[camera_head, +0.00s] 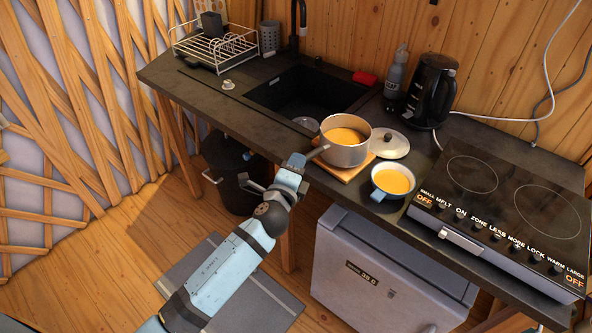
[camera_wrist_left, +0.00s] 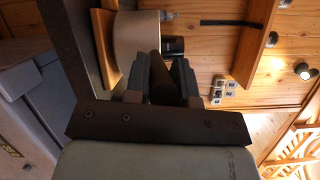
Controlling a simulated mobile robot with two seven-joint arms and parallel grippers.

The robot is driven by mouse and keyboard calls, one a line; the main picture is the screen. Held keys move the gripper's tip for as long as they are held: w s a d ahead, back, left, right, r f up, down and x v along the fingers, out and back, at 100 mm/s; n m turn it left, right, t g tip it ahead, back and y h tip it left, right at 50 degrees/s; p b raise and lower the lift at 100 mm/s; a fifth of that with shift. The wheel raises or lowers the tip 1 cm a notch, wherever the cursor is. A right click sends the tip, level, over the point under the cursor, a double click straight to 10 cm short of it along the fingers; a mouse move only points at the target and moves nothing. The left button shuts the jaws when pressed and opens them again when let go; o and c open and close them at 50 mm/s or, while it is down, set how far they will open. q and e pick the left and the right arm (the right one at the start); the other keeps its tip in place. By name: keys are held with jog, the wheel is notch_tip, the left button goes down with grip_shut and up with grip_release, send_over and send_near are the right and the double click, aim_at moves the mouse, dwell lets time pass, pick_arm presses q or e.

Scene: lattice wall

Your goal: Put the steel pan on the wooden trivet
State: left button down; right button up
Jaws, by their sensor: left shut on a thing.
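The steel pan (camera_head: 346,153) holds an orange-yellow soup and sits upright on the wooden trivet (camera_head: 342,177) near the counter's front edge. In the left wrist view, the pan's side (camera_wrist_left: 136,42) shows right against the trivet (camera_wrist_left: 103,47), with no clear gap. My left gripper (camera_head: 303,161) reaches in from the front left and is shut on the pan's handle, which its fingers (camera_wrist_left: 160,72) mostly hide. My right gripper is not in view.
A pan lid (camera_head: 390,144) lies right of the pan. The sink (camera_head: 305,93) is behind left.

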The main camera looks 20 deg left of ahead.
pick_arm(q)
jog(key=shift+f, duration=0.55)
jog(key=c, duration=1)
grip_release()
jog(key=shift+o, duration=0.2)
jog(key=shift+s, duration=0.15)
jog(key=s+b, duration=0.2)
jog(key=s, duration=0.9)
jog(key=s+f+n+g+h, duration=0.3)
jog(key=s+f+n+g, duration=0.4)
jog(key=s+f+n, duration=0.9)
notch_tip(320, 180, down, 4)
jog(key=shift+s+f+n+h, duration=0.2)
jog(key=shift+s+n+h, duration=0.2)
jog(key=shift+n, duration=0.2)
jog(key=shift+a+r, duration=0.1)
